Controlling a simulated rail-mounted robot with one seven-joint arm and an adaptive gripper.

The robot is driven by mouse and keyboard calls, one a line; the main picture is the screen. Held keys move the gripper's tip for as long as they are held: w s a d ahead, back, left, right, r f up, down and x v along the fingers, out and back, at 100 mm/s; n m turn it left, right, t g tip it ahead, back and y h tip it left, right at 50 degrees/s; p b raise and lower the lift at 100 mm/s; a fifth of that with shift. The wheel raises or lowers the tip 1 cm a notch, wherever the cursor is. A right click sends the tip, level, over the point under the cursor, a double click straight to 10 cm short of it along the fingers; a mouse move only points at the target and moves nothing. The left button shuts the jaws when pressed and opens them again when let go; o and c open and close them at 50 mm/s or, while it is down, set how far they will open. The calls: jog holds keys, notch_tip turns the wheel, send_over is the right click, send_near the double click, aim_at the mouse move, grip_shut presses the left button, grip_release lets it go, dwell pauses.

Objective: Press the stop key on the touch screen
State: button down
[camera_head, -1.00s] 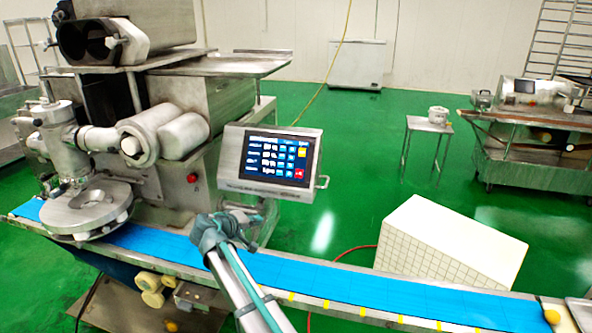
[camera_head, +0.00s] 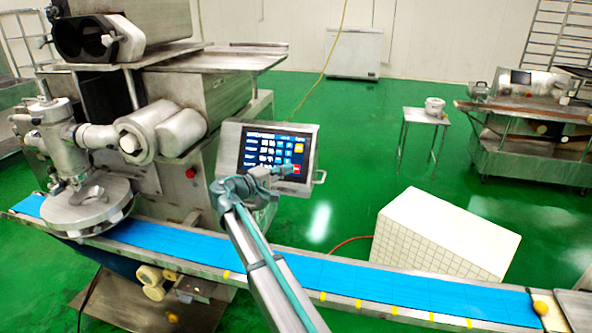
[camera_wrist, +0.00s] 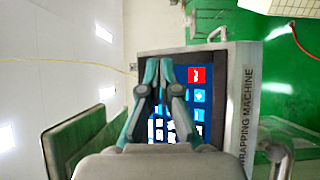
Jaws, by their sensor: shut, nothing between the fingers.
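The touch screen (camera_head: 262,148) sits in a grey metal box on the encrusting machine. A red key (camera_head: 296,170) shows at its lower right corner, beside my fingertips; its label is too small to read. My gripper (camera_head: 287,168) is shut and empty in front of the lower part of the screen. In the wrist view the closed fingertips (camera_wrist: 159,62) lie over the screen's edge area, left of the red key (camera_wrist: 197,75). The fingers hide several other keys. I cannot tell whether the tips touch the screen.
A blue conveyor belt (camera_head: 330,276) runs below the screen box, under my arm. A side handle (camera_head: 320,177) sticks out at the box's right. A red button (camera_head: 191,172) is on the machine body. A white tiled block (camera_head: 445,235) stands behind the belt at right.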

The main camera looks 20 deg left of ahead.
aim_at(296, 169)
jog(key=shift+w+f, duration=0.1)
jog(key=shift+w, duration=0.05)
jog(key=w+f+b, duration=0.1)
jog(key=w+f, duration=0.3)
jog(key=w, duration=0.3)
jog(key=shift+w+a+f+b, duration=0.2)
jog(key=shift+a+b, duration=0.1)
jog(key=shift+a, duration=0.1)
jog(key=shift+f, duration=0.1)
dwell(1.2)
jog(key=shift+w+f+b, duration=0.1)
jog(key=shift+w+b, duration=0.2)
jog(key=shift+b, duration=0.1)
jog(key=shift+w+f, duration=0.15)
jog(key=shift+w, duration=0.1)
dwell(0.5)
jog(key=shift+s, duration=0.1)
dwell(0.4)
jog(key=shift+s+r+b, duration=0.35)
jog(key=shift+s, duration=0.2)
